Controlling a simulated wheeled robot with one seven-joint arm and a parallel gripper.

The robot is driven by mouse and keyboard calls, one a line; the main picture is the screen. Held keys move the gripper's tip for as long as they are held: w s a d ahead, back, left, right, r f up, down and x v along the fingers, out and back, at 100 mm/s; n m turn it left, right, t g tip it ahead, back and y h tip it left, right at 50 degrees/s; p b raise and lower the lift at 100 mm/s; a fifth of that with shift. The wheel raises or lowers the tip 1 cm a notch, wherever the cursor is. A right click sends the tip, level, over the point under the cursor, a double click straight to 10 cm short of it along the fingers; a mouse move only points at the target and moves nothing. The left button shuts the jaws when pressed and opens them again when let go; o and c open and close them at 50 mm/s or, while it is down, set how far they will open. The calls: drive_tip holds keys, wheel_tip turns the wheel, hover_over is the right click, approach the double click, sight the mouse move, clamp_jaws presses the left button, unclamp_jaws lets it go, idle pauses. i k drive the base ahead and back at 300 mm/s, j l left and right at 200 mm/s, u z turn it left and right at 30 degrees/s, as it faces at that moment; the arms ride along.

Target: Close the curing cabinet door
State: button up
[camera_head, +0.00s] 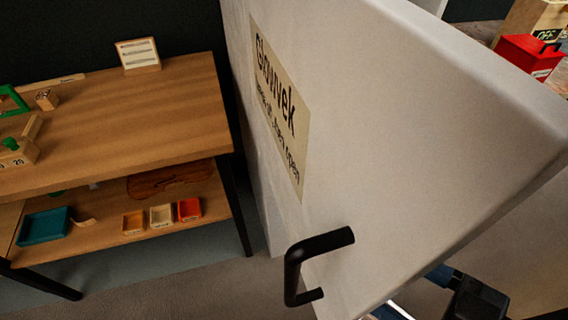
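The curing cabinet door (390,150) is a large pale panel that fills the middle and right of the view. It stands open, swung out towards me at a slant. A cream label (281,109) with dark lettering is on its face. A black bar handle (293,268) sticks out near its lower edge, with nothing gripping it. Blue and black parts of my arm show at the bottom right, partly hidden beyond the door's lower edge. My gripper's fingertips cannot be seen. The cabinet's inside is hidden.
A wooden bench (130,120) stands at the left. Its lower shelf (100,232) holds a teal tray (44,226), several small bins and a violin-shaped plate (168,183). A red box (528,57) is at the upper right. Bare floor (190,285) shows between bench and door.

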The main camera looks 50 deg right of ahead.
sight(390, 138)
drive_tip(key=k+l, duration=0.1)
drive_tip(key=k, duration=0.15)
drive_tip(key=l+u, duration=0.15)
drive_tip(key=u, duration=0.2)
drive_tip(key=k+l+u, duration=0.1)
drive_tip(key=u, duration=0.3)
drive_tip(key=l+u, duration=0.1)
drive_tip(key=u, duration=0.25)
drive_tip(key=l+u, duration=0.1)
drive_tip(key=u, duration=0.3)
drive_tip(key=l+u, duration=0.1)
drive_tip(key=u, duration=0.25)
drive_tip(key=k+j, duration=0.05)
